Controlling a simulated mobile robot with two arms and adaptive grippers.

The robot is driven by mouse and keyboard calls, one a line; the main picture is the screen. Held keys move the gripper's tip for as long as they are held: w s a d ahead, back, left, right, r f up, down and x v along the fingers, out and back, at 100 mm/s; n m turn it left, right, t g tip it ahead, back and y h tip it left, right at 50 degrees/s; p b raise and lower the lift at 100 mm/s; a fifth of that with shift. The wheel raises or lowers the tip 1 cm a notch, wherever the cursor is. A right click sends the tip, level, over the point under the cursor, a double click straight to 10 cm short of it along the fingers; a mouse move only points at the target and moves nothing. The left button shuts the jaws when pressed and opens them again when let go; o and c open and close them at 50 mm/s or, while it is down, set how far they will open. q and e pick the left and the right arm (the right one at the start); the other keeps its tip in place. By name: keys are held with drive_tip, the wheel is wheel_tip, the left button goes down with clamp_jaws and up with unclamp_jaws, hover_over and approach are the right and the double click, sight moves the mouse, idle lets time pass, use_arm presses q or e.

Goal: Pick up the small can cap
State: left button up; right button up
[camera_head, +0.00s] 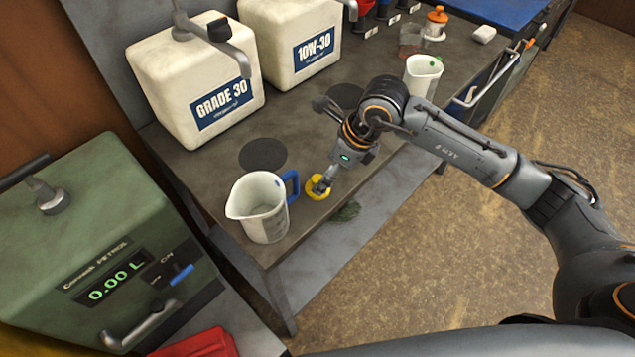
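A small round yellow piece (313,194), which looks like the can cap, is at the front edge of the workbench, just right of a measuring jug. My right gripper (320,185) reaches down from the right with its fingertips at the yellow piece. The fingers cover its middle, so only its rim shows. The fingers look close together, but I cannot tell whether they grip the piece or only stand over it. My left gripper is not in view.
The white jug (262,212) with a blue handle stands close left of my gripper. Large GRADE 30 (185,75) and 10W-30 (290,40) containers stand behind. A second jug (422,75) stands further right. The green petrol dispenser (85,240) is at left.

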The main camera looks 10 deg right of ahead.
drive_tip(key=p+x, duration=0.2)
drive_tip(key=x, duration=0.2)
drive_tip(key=shift+w+f, duration=0.1)
drive_tip(key=shift+f, duration=0.3)
drive_tip(key=shift+w+a+f, duration=0.1)
drive_tip(key=shift+w+f, duration=0.05)
drive_tip(key=shift+f, duration=0.25)
drive_tip(key=shift+c, duration=0.2)
drive_tip(key=c, duration=1)
